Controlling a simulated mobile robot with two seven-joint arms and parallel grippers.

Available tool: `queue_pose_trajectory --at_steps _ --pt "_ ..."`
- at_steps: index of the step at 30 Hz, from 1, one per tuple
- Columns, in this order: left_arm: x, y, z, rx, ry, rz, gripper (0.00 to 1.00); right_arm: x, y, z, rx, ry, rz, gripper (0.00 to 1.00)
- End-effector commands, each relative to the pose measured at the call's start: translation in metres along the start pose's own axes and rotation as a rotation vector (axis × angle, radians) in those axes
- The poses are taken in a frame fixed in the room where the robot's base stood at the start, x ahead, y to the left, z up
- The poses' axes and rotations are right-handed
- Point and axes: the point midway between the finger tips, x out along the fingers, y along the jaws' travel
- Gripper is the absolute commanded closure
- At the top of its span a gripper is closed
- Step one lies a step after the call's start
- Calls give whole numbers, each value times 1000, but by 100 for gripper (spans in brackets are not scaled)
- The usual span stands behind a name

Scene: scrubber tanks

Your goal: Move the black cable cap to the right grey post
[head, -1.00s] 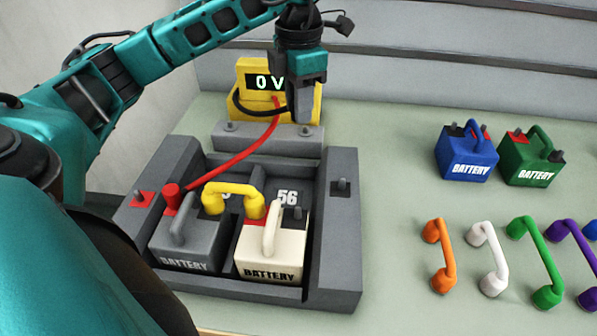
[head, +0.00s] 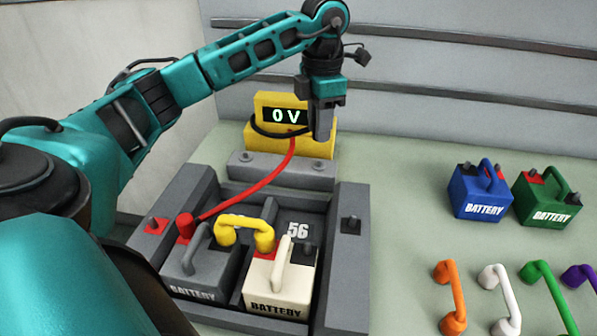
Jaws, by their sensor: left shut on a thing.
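My left gripper (head: 321,132) is shut on the black cable cap, which is mostly hidden between the fingers. It hangs in front of the right side of the yellow meter, above the grey block. The black cable (head: 276,135) loops from the meter's left to the gripper. The grey block (head: 280,173) has a left post (head: 245,157) and a bare right post (head: 318,164) just below the gripper. Another grey post (head: 351,222) stands bare on a black square on the tray's right wall. My right gripper is not in view.
The yellow meter (head: 262,101) reads 0 V. A red cable with a red cap (head: 185,225) reaches the grey battery (head: 185,272). A yellow jumper (head: 244,226) joins it to the white battery (head: 268,282). Blue (head: 478,185) and green batteries and several coloured jumpers lie right.

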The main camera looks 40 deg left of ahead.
Motion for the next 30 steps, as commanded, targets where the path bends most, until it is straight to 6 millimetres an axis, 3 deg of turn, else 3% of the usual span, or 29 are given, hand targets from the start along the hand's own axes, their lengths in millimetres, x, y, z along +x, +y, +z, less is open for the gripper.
queue_pose_trajectory --at_steps 8,19,30 --pt "-1 24 16 1 0 1 100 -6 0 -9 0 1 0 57" --pt "3 25 16 2 1 1 100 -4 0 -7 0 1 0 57" --pt "32 25 15 1 1 1 100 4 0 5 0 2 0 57"
